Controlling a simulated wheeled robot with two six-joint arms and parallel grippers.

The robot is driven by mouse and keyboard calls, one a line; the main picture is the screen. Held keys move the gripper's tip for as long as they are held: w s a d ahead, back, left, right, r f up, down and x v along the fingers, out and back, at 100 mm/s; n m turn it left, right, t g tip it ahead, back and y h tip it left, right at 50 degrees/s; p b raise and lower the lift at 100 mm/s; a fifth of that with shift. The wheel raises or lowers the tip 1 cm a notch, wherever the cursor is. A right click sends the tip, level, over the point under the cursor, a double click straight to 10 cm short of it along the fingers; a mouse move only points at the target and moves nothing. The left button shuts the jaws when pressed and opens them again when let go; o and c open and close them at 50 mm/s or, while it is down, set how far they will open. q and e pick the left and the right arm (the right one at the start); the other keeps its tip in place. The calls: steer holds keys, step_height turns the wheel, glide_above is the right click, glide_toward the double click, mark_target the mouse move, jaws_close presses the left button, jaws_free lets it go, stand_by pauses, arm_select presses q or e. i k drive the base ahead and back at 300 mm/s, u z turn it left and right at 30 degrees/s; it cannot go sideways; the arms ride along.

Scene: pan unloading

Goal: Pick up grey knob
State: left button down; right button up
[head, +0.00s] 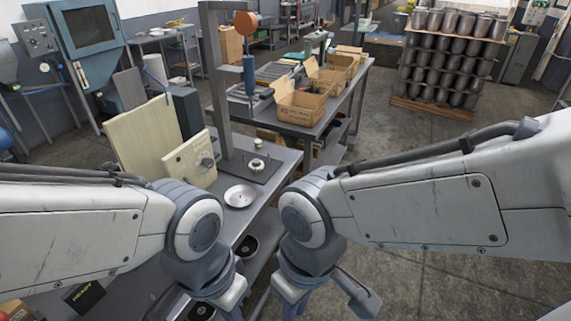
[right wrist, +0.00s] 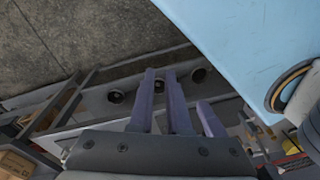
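A round grey knob-like dial (head: 206,160) shows on the front of a cream box (head: 186,161) on the workbench in the head view. A small pale piece with a dark top (head: 257,144) stands on the dark base plate of a press; I cannot tell which of these is the grey knob. My right gripper (right wrist: 163,78) has its fingers apart with nothing between them, over a lower shelf. My left gripper (head: 222,300) points down at the bottom of the head view, its fingertips cut off. Both are nearer than the box and press.
A shallow silver dish (head: 240,196) lies on the bench in front of the press. The press column (head: 217,85) rises behind it. A cream board (head: 140,137) leans at the left. Open cartons (head: 298,103) sit on a table behind. Dark round items (right wrist: 116,96) rest on the lower shelf.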

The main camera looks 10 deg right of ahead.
mark_target(256, 162)
steer(key=z, duration=0.2)
steer(key=i, duration=1.15)
steer(key=u, duration=0.85)
